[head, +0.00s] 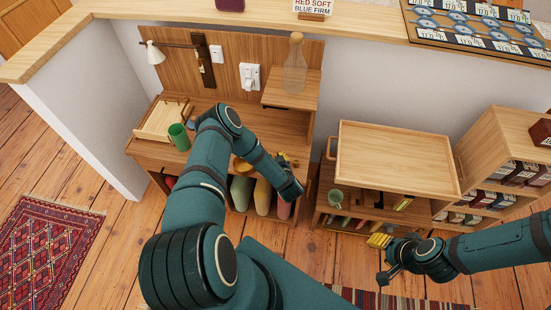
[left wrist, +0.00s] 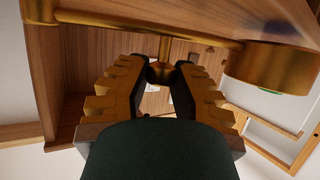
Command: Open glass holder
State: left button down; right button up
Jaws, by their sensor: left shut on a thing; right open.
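My left gripper (head: 284,160) is at the right end of the wooden desk (head: 215,110), partly hidden by its own arm. In the left wrist view its ridged fingers (left wrist: 161,76) are shut on a small brass knob (left wrist: 160,72) on a thin rod below a brass bar (left wrist: 135,25). A thick brass cylinder (left wrist: 270,68) is at the bar's right end. In the head view a round brass piece (head: 242,165) shows beside my arm. I cannot tell which part is the glass holder. My right gripper (head: 381,259) is open and empty, in front of the low cabinet.
A green cup (head: 179,137) and a wooden rack (head: 160,121) are on the desk's left. A glass bottle (head: 295,64) stands on the raised shelf. A tray-topped cabinet (head: 395,155) with a pale green mug (head: 335,197) stands right.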

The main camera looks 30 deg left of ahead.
pick_arm(q)
jog(key=shift+s, duration=0.1)
dwell(0.4)
jog(key=c, duration=0.8)
grip_release()
jog(key=v, duration=1.2)
